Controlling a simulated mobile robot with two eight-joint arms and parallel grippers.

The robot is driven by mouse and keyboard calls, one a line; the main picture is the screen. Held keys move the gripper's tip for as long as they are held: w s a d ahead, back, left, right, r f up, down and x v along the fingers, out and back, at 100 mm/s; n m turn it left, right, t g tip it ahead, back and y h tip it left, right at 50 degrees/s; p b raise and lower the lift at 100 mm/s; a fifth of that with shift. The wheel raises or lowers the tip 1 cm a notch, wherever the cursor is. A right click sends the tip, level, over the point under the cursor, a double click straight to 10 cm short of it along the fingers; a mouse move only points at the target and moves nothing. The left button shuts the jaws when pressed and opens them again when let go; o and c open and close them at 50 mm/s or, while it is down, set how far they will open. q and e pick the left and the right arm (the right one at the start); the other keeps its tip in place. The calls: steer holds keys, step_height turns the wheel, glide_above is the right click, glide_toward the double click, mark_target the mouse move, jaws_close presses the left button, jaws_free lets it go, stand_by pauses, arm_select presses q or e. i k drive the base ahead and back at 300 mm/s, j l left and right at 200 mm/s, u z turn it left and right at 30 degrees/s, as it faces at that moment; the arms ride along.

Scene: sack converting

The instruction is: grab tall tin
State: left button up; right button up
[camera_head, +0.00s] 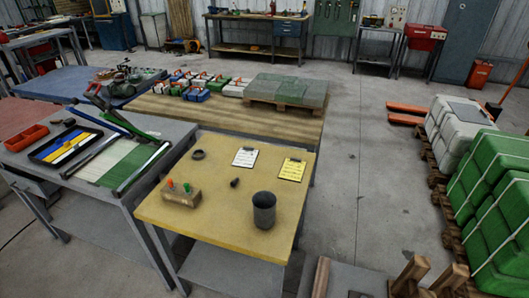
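A dark grey cylindrical tin (264,211) stands upright on the yellow-topped table (215,228), near its front right part. Its open top faces up, and I cannot see to the bottom inside it. Nothing touches it. Neither my left nor my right gripper shows in the head view.
Near the tin are a small dark object (235,183), a dark ring (198,155), a wooden block with red and green pieces (181,194), a white clipboard (245,157) and a yellow clipboard (292,169). Wrapped green stacks (495,205) stand at right.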

mark_target(263, 203)
steer(key=i+l+u, duration=0.15)
steer(key=l+u, duration=0.15)
steer(key=l, duration=0.15)
steer(key=i+l+u, duration=0.15)
steer(key=l+u, duration=0.15)
steer(key=l, duration=0.15)
steer(key=l+u, duration=0.3)
steer(key=l, duration=0.15)
steer(key=i, duration=0.05)
